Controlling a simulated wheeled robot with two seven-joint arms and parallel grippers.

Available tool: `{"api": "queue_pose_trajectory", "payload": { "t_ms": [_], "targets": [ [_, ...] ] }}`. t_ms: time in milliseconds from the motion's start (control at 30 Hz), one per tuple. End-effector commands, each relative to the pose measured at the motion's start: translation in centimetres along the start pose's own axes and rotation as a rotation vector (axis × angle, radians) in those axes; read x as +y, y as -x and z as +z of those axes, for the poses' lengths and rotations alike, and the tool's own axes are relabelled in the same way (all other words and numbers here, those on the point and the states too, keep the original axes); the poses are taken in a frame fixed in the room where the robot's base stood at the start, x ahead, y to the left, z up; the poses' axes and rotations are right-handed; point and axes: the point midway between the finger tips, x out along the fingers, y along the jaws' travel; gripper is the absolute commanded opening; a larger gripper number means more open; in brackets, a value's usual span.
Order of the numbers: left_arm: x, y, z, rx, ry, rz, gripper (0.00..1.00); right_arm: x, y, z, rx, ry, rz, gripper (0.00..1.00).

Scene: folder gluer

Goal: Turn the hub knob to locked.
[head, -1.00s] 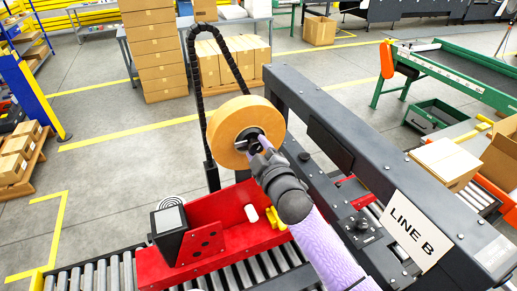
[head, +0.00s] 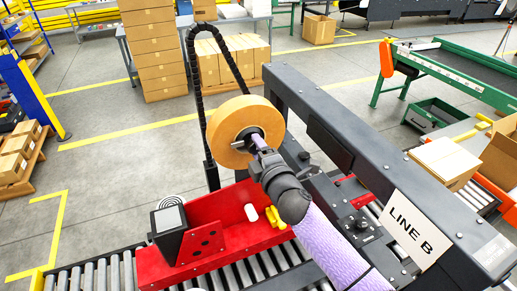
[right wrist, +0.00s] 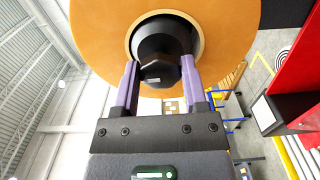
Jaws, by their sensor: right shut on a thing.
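The tan tape roll (head: 227,120) sits on a dark round hub beside the grey machine beam. It also fills the top of the right wrist view (right wrist: 95,40). The black hub knob (right wrist: 160,72) stands out from the hub's centre, with a small light mark on its face. My right gripper (head: 257,143) reaches up to the hub from the lower right. In the right wrist view its two purple fingers (right wrist: 160,80) are on either side of the knob, shut on it. In the head view the gripper mostly hides the knob. My left gripper is not in view.
The grey beam with the LINE B sign (head: 408,228) runs along the right of my arm. A red carriage (head: 215,232) lies below the roll, above the rollers (head: 100,273). A black cable chain (head: 191,90) arches behind the roll. Open floor lies to the left.

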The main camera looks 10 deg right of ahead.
Motion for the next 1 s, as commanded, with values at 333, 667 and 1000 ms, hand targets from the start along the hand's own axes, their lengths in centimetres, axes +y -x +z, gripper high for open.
{"api": "queue_pose_trajectory", "payload": {
  "t_ms": [333,667,1000],
  "targets": [
    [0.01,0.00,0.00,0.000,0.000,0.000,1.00,-0.05,0.01,-0.01,0.000,0.018,-0.001,0.00],
    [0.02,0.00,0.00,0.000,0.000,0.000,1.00,-0.05,0.01,0.00,0.000,0.017,-0.001,0.89],
    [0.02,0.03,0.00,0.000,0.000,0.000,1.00,-0.10,0.54,0.04,-0.001,0.017,-0.002,0.89]
  ]
}}
